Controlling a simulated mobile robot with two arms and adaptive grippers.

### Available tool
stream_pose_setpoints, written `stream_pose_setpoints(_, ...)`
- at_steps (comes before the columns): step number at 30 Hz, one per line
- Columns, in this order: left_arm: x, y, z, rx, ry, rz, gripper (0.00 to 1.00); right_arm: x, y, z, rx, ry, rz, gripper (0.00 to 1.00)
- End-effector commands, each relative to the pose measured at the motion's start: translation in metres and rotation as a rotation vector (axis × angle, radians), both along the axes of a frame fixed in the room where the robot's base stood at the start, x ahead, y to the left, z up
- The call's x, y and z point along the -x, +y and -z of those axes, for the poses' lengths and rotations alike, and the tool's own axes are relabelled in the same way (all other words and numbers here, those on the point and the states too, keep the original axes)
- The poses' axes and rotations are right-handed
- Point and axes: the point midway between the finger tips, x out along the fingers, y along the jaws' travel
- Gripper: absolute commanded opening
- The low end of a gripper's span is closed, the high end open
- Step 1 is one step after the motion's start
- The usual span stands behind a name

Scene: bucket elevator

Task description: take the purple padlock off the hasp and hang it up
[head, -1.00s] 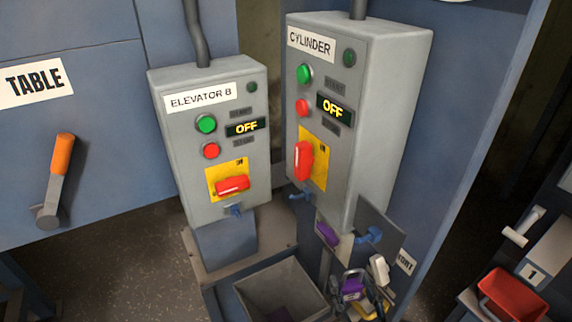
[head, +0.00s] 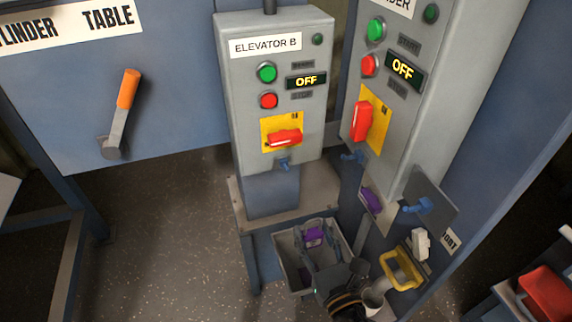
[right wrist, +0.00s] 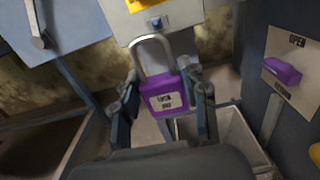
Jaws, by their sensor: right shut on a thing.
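My right gripper (head: 322,258) is shut on the purple padlock (head: 314,236). In the head view they show in front of the grey bin. In the right wrist view the purple padlock (right wrist: 166,98) sits between the two fingers with its label facing me and its grey shackle up. A small blue hasp (head: 284,163) is under the ELEVATOR B box; it also shows above the shackle in the right wrist view (right wrist: 156,22). A second blue hasp (head: 353,156) is under the CYLINDER box. A blue hook (head: 417,206) is on a grey plate. My left gripper is out of view.
The grey bin (head: 294,270) stands on a low blue frame. A purple knob (head: 371,200) is on a labelled plate at right, above a yellow ring-shaped part (head: 388,271). A red bin (head: 546,293) is at far right. The floor left of the pedestal is clear.

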Motion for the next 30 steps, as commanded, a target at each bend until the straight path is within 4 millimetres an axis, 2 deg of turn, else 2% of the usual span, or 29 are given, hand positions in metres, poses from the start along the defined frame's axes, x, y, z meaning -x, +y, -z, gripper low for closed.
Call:
stream_pose_setpoints(7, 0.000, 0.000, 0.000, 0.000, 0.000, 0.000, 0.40, -0.001, 0.000, -0.001, 0.000, -0.001, 0.000, 0.09)
stream_pose_setpoints(10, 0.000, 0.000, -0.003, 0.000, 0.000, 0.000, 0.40, -0.008, 0.002, -0.002, -0.001, -0.002, 0.001, 0.09)
stream_pose_setpoints(24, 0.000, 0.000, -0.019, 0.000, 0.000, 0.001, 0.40, -0.116, 0.038, -0.002, -0.003, -0.001, 0.001, 0.09)
stream_pose_setpoints(30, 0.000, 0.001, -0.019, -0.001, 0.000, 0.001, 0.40, -0.134, 0.043, -0.001, -0.003, -0.001, 0.002, 0.09)
